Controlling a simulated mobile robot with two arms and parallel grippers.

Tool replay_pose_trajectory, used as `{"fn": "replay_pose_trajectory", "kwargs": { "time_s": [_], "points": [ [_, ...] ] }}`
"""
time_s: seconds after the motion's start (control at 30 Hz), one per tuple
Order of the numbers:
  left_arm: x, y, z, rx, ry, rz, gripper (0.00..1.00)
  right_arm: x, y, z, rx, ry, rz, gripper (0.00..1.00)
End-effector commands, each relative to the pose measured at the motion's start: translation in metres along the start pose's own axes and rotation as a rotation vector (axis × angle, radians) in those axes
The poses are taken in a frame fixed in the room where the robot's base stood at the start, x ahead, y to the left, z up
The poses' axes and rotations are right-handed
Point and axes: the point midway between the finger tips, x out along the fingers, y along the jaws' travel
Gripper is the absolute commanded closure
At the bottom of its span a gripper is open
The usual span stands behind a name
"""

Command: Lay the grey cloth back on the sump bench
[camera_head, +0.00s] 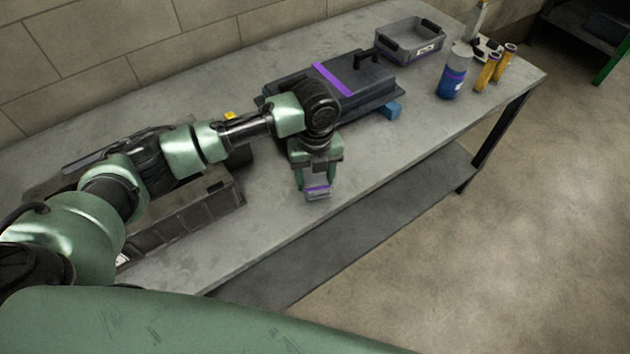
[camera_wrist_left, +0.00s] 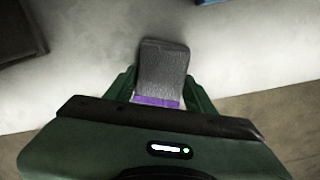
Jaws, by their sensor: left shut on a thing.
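A folded grey cloth with a purple band (camera_head: 317,195) is at the fingertips of my left gripper (camera_head: 316,183), close to the front edge of the bench. My left gripper is shut on it. In the left wrist view the grey cloth (camera_wrist_left: 164,68) sticks out between the two green fingers (camera_wrist_left: 160,95), with its purple band nearest the palm. The bench (camera_head: 265,215) has a pale grey top. I cannot tell whether the cloth touches the bench top. My right gripper is not in view.
A dark case with a purple stripe (camera_head: 345,85) lies behind my left gripper, with a blue block (camera_head: 388,111) beside it. A grey bin (camera_head: 410,42), a blue bottle (camera_head: 452,78) and orange-yellow cylinders (camera_head: 488,72) stand at the far right. A dark open tray (camera_head: 185,215) is at left.

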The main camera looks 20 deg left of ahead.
Motion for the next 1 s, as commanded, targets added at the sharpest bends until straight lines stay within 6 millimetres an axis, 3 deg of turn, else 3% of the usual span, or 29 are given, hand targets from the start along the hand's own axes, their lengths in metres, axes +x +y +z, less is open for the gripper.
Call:
{"fn": "replay_pose_trajectory", "kwargs": {
  "time_s": [0.13, 0.5, 0.53, 0.6, 1.0],
  "points": [
    [0.020, 0.000, 0.000, -0.001, 0.002, 0.002, 0.90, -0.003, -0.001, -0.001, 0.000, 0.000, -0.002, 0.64],
    [0.025, 0.000, 0.000, 0.000, 0.001, 0.000, 0.90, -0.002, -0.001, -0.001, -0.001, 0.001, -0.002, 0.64],
    [0.025, 0.000, 0.000, 0.000, 0.000, 0.000, 0.40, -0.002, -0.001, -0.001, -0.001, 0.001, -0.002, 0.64],
    [0.024, 0.000, 0.000, 0.000, 0.000, 0.000, 0.24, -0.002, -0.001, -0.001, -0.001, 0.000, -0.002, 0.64],
    [0.018, 0.000, 0.000, 0.000, 0.000, -0.001, 0.24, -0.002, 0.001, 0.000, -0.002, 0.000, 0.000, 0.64]
  ]
}}
